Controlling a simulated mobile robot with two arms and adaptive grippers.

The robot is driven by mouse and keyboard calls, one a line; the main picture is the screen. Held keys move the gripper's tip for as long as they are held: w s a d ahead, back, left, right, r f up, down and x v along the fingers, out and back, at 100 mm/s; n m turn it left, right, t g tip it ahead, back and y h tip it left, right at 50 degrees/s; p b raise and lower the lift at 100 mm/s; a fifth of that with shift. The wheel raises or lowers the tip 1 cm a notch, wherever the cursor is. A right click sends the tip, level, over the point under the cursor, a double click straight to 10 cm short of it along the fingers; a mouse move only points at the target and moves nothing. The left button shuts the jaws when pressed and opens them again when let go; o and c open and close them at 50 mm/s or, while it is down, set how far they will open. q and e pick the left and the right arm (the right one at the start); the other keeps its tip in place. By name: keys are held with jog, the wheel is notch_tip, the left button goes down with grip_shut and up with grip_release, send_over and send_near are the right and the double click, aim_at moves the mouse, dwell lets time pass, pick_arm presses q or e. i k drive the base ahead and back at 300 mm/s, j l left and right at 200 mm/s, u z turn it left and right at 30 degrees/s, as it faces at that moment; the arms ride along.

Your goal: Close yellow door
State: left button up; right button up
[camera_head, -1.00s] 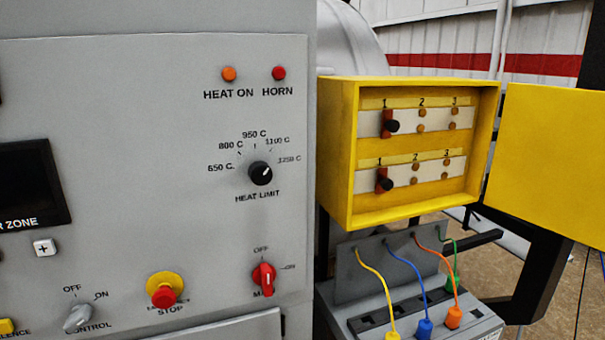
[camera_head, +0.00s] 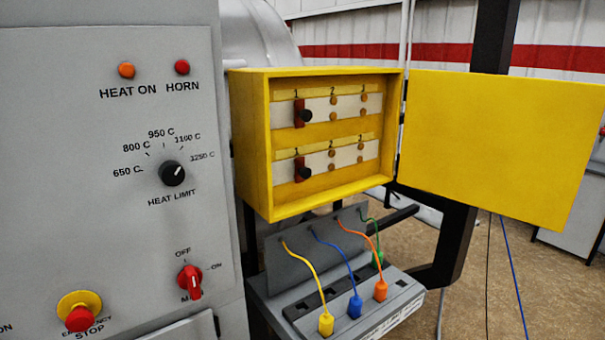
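The yellow door (camera_head: 498,148) is a flat panel hinged at the right edge of the yellow box (camera_head: 248,150). It stands wide open, swung out to the right, and its whole face shows. Inside the box are two rows of numbered terminals, 1 to 3. A black knob on a red bar (camera_head: 304,115) sits at position 1 in the upper row, and another (camera_head: 303,170) at position 1 in the lower row. Neither of my grippers shows in the head view.
A grey control panel (camera_head: 90,200) with a heat limit dial (camera_head: 172,173) fills the left side. Below the box is a grey unit (camera_head: 390,312) with yellow, blue, orange and green plugged cables. A black post (camera_head: 492,35) stands behind the door. Brown floor shows below the door.

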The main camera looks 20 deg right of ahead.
aim_at(519, 149)
jog(key=k, duration=0.75)
jog(key=k+u, duration=0.15)
jog(key=u, duration=0.3)
jog(key=k+u, duration=0.15)
jog(key=u, duration=0.35)
jog(key=k+j+u, duration=0.15)
jog(key=u, duration=0.3)
jog(key=l, duration=0.75)
jog(key=k+l+u, duration=0.15)
jog(key=l, duration=1.35)
jog(key=k+l+u, duration=0.1)
jog(key=l, duration=0.65)
jog(key=k+l, duration=0.1)
jog(key=l, duration=1.4)
jog(key=k+l, duration=0.15)
jog(key=l, duration=0.65)
jog(key=k+l, duration=0.1)
jog(key=l, duration=0.65)
